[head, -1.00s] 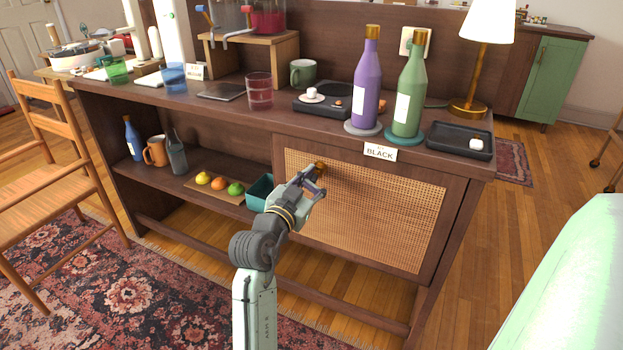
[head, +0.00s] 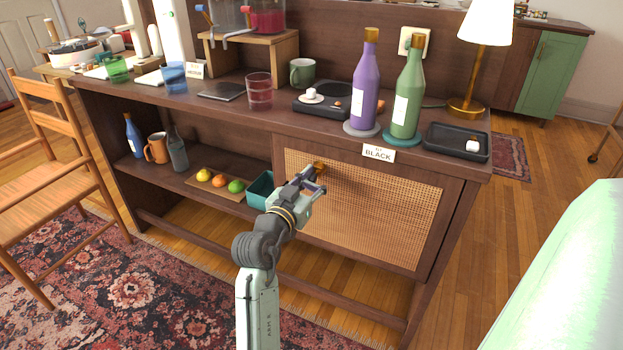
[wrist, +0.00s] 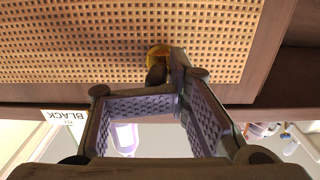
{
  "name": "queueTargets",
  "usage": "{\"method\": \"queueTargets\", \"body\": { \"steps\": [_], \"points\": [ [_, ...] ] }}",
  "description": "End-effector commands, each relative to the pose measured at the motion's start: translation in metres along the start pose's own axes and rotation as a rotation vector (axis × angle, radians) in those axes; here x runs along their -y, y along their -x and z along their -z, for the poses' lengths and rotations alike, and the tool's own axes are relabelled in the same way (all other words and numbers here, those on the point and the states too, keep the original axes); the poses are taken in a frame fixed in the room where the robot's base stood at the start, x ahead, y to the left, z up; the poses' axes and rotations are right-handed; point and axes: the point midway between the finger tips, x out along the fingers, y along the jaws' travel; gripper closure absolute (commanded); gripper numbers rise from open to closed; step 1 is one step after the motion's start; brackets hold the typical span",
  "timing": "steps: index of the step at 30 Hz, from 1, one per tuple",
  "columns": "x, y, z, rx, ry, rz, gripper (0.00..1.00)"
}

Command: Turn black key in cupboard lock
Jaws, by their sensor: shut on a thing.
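The cupboard (head: 370,207) has a woven cane door in a dark wood frame, and the door is closed. A brass lock (head: 319,166) sits at the door's upper left; it also shows in the wrist view (wrist: 158,51). A dark key (wrist: 156,74) stands in front of the brass lock in the wrist view, mostly hidden by the fingers. My gripper (head: 316,184) is at the lock, with its fingers shut on the key. The key's turn angle cannot be told. A label reading BLACK (head: 378,154) is on the cupboard's top edge.
Above the door, a purple bottle (head: 365,95), a green bottle (head: 408,95) and a black tray (head: 456,142) stand on the top. A teal bin (head: 261,190) is on the open shelf left of the door.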

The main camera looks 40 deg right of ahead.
Motion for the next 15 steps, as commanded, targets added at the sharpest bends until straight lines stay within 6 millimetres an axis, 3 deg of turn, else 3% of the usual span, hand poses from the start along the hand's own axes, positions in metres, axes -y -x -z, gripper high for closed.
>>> {"method": "queueTargets", "body": {
  "steps": [1,10,11,15],
  "points": [
    [-0.0081,-0.003,-0.0013,0.005,0.007,-0.017,1.0],
    [-0.0081,-0.0033,0.0006,0.005,0.111,-0.016,1.0],
    [-0.008,-0.0033,-0.0004,0.005,0.117,-0.016,0.83],
    [-0.0076,-0.0032,-0.0011,0.004,0.112,-0.015,0.74]
  ]
}}
